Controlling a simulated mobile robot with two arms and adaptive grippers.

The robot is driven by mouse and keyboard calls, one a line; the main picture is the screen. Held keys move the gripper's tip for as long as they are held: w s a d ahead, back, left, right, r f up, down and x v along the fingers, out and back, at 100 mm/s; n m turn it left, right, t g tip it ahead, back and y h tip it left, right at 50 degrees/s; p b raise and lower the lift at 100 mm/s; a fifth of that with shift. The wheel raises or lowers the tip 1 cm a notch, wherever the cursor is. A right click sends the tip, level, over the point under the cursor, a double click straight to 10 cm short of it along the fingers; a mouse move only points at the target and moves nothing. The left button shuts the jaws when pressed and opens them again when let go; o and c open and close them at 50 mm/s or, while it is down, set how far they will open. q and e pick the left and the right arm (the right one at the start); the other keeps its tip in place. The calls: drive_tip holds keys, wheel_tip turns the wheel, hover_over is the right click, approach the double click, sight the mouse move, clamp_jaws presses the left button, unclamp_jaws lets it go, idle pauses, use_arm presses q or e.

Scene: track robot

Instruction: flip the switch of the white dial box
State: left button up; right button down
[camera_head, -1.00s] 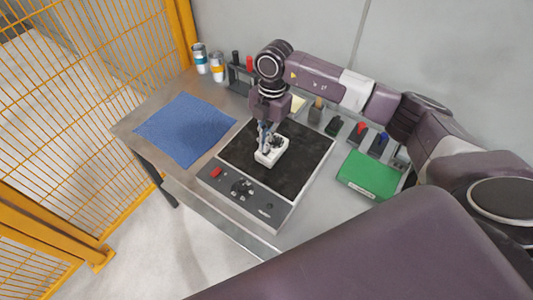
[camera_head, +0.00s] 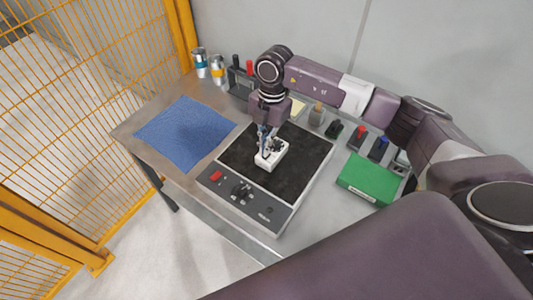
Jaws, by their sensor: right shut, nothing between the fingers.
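The white dial box (camera_head: 272,162) sits on the black pad of a grey panel device (camera_head: 262,215) on the table. A dark dial part shows on its top; its switch is too small to make out. My right gripper (camera_head: 264,152) points straight down over the left part of the box, shut with nothing in it. Its fingertips are at or just above the box top; I cannot tell whether they touch. My left gripper is not in view.
A blue cloth (camera_head: 186,132) lies at the table's left. Two cans (camera_head: 217,70) and a tool rack (camera_head: 241,80) stand at the back. A green box (camera_head: 368,178) lies at the right. A yellow mesh fence (camera_head: 85,110) borders the left.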

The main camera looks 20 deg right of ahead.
drive_tip(key=shift+f+b, duration=0.8)
drive_tip(key=shift+f, duration=0.3)
idle(0.8)
drive_tip(key=shift+s+r, duration=0.1)
drive_tip(key=shift+r, duration=0.05)
drive_tip(key=shift+r+p, duration=0.9)
drive_tip(key=shift+p, duration=0.05)
drive_tip(key=shift+r+p, duration=1.8)
drive_tip(key=shift+r, duration=0.75)
drive_tip(key=shift+f, duration=0.1)
